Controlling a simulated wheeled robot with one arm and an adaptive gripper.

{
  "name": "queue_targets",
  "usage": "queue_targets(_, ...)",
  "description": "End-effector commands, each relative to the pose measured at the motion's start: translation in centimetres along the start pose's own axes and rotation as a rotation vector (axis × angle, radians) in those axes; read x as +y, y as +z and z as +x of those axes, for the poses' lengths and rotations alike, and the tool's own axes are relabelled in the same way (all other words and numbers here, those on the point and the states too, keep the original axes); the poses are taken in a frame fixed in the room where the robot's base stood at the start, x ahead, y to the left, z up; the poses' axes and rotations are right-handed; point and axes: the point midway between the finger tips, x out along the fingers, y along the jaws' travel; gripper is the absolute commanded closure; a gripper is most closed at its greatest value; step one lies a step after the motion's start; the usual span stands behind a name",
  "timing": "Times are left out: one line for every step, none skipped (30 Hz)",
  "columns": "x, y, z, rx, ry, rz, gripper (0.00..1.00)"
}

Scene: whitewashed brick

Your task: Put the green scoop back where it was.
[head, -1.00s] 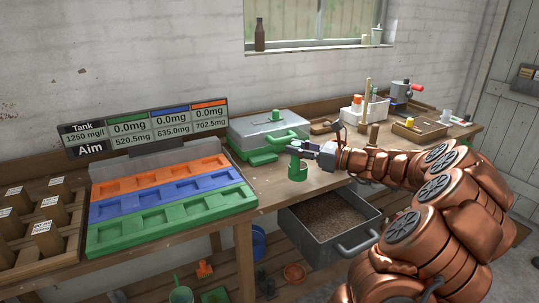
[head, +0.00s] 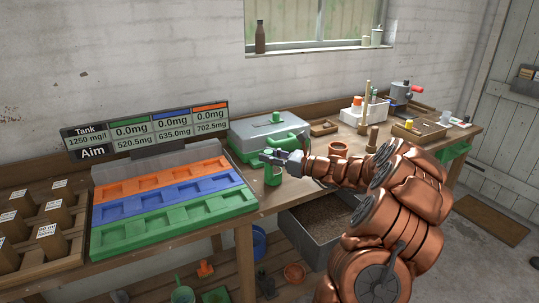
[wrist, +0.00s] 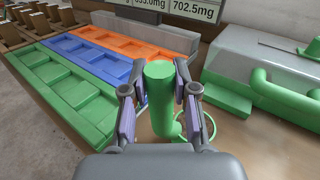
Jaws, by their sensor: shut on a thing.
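My gripper (head: 274,160) is shut on the green scoop (head: 272,177), above the bench just in front of the grey box. In the wrist view the scoop's green upright handle (wrist: 159,88) stands between the two fingers of my gripper (wrist: 160,102).
The grey box with green trim (head: 268,134) is close behind my gripper. The tray with orange, blue and green rows (head: 245,208) lies to the left. An open drawer of brown grains (head: 298,232) juts out below. Bins and tools crowd the bench's right.

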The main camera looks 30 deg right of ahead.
Motion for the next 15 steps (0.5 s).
queue_targets(-0.02,-0.02,-0.03,-0.001,-0.001,-0.001,1.00)
queue_targets(-0.02,-0.02,-0.04,-0.001,-0.001,-0.001,1.00)
queue_targets(-0.02,-0.02,-0.04,-0.001,-0.001,-0.001,1.00)
queue_targets(-0.02,-0.01,-0.04,-0.001,-0.001,-0.002,1.00)
queue_targets(-0.02,-0.01,-0.04,-0.001,-0.001,-0.001,1.00)
queue_targets(-0.01,0.00,-0.04,-0.001,-0.001,-0.001,1.00)
queue_targets(-0.02,-0.02,-0.04,-0.001,-0.001,-0.001,1.00)
queue_targets(-0.01,-0.05,-0.04,-0.001,-0.001,-0.001,1.00)
queue_targets(0.00,-0.13,-0.03,-0.001,-0.001,-0.001,1.00)
queue_targets(0.00,-0.21,-0.03,-0.001,-0.001,-0.001,1.00)
queue_targets(0.01,-0.28,-0.02,-0.001,-0.001,-0.001,1.00)
queue_targets(0.01,-0.38,-0.03,-0.001,-0.001,-0.001,1.00)
queue_targets(0.01,-0.44,-0.03,-0.002,-0.001,-0.001,1.00)
queue_targets(0.01,-0.48,-0.04,-0.001,-0.001,-0.001,0.71)
queue_targets(0.01,-0.43,-0.05,-0.001,-0.001,-0.002,0.67)
